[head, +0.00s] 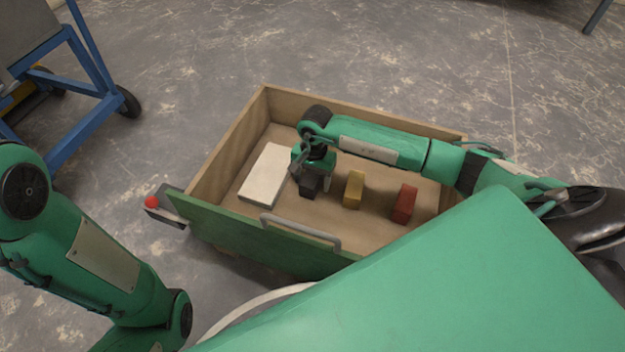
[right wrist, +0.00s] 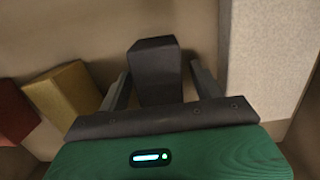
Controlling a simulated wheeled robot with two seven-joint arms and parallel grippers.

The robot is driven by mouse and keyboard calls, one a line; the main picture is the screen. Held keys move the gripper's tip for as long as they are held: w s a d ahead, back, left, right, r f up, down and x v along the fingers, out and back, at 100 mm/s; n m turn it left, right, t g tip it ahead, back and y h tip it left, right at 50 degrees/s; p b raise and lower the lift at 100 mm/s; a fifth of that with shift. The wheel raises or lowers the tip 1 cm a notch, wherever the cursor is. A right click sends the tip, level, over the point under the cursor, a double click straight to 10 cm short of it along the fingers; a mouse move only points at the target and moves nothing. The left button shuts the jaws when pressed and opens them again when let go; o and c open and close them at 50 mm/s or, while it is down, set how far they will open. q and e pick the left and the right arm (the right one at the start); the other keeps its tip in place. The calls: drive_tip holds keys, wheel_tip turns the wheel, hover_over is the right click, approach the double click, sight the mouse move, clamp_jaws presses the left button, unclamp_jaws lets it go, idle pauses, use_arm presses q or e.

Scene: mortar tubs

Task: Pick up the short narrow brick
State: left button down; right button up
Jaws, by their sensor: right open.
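A wooden box (head: 226,143) with a green front stands on the floor. In it stand a dark grey brick (head: 309,187), a yellow brick (head: 353,190) and a red brick (head: 404,204), all small, and a long pale slab (head: 266,175). My right gripper (head: 312,184) is low in the box, over the dark brick. In the right wrist view the open fingers (right wrist: 158,88) straddle the dark brick (right wrist: 155,70), with gaps visible on both sides. Which brick the task calls short and narrow cannot be told for certain. My left gripper is out of view.
In the right wrist view the pale slab (right wrist: 262,55) is close to the right finger, and the yellow brick (right wrist: 65,92) is left of the left finger. A metal handle (head: 300,232) is on the green front. A blue frame (head: 75,85) on wheels stands at upper left.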

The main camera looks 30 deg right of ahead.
drive_tip(key=shift+f, duration=0.25)
idle(0.3)
drive_tip(key=c, duration=1.3)
drive_tip(key=shift+r, duration=0.1)
drive_tip(key=shift+c, duration=0.2)
